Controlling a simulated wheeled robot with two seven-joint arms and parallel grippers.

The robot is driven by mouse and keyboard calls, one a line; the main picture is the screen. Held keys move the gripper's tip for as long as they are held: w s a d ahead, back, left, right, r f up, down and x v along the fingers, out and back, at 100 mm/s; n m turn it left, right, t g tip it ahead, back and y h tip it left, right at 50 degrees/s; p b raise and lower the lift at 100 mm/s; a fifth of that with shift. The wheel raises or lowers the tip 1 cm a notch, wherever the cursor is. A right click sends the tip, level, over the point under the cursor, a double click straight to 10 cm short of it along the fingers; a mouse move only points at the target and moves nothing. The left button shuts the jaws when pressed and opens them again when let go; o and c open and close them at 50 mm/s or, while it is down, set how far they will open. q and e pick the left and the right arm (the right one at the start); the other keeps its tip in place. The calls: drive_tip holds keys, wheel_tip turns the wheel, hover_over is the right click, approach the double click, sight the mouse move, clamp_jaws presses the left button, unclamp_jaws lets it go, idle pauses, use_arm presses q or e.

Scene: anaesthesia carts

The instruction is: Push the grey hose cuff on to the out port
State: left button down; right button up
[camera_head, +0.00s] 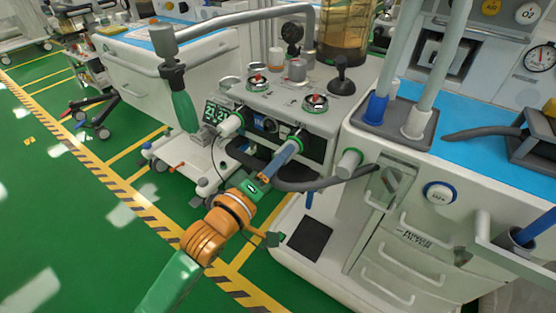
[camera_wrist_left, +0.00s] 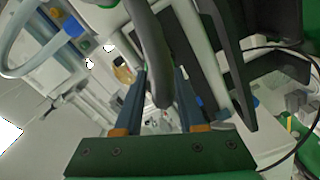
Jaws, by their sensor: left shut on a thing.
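My left gripper (camera_head: 288,151) reaches up from the bottom left to the front of the grey machine. Its two blue fingers are closed around the end of the grey hose cuff (camera_head: 297,138), which they mostly cover. A green-ringed port on the front panel lies right at the fingertips; I cannot tell whether the cuff is seated on it or just in front. In the left wrist view, the dark grey hose (camera_wrist_left: 151,45) runs down between the fingers (camera_wrist_left: 160,95) and hides the fingertip contact. My right gripper is not in view.
A pale cuff (camera_head: 232,124) sits at another green-ringed port left of the gripper. A grey cylinder (camera_head: 348,162) sticks out at the right cart's side. A dark hose (camera_head: 320,184) sags below my gripper. The green floor (camera_head: 85,200) is open at left.

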use_arm(q)
drive_tip(key=shift+c, duration=2.1)
unclamp_jaws()
drive_tip(key=v, duration=0.7)
drive_tip(key=shift+p, duration=0.3)
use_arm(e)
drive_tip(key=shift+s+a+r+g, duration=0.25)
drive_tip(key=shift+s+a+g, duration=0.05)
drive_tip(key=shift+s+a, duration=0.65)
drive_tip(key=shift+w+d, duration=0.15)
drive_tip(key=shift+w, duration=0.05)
